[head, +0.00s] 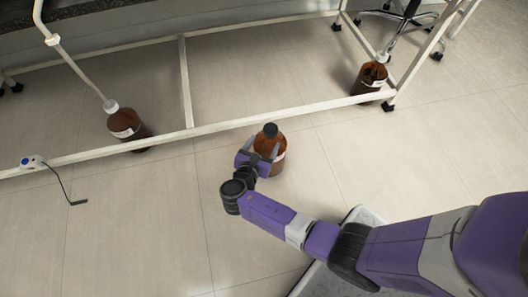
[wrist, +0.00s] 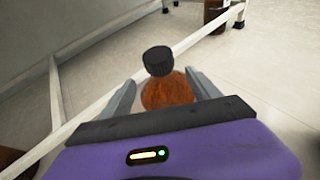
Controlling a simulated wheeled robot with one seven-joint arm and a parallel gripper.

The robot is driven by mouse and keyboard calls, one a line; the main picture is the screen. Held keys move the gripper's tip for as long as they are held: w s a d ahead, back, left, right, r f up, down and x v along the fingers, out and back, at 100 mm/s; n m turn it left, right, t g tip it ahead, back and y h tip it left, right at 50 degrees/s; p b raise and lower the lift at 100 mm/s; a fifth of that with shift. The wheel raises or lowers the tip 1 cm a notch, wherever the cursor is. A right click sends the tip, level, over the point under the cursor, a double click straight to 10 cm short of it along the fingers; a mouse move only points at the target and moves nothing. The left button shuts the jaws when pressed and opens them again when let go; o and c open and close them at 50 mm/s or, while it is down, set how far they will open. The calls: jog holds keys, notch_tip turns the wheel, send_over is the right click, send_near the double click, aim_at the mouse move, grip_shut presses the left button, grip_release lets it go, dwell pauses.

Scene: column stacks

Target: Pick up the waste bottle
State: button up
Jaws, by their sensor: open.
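An amber bottle with a black cap (head: 271,140) stands upright on the tiled floor in the middle of the head view, just in front of the white frame's lower bar. My gripper (head: 262,148) is open and low beside the bottle, its fingers reaching toward it. In the wrist view the bottle (wrist: 168,90) stands between and a little beyond the two fingers of my gripper (wrist: 165,100). I cannot tell whether the fingers touch it. The palm hides its lower part.
A white frame (head: 188,90) with low bars runs behind the bottle. Two brown bottles with tubes stand at the frame, left (head: 125,122) and right (head: 371,75). A small device with a cable (head: 32,161) rests on the bar at left. The floor at front left is clear.

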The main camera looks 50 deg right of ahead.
aim_at(268, 138)
jog(key=shift+f+b+x, duration=0.2)
jog(key=shift+b+x, duration=1.05)
jog(key=shift+x, duration=0.7)
jog(key=shift+f+b+x, duration=0.2)
jog(key=shift+b+x, duration=1)
jog(key=shift+x, duration=0.8)
jog(key=shift+s+a, duration=0.15)
jog(key=shift+a, duration=0.05)
grip_shut()
jog(key=shift+r, duration=0.1)
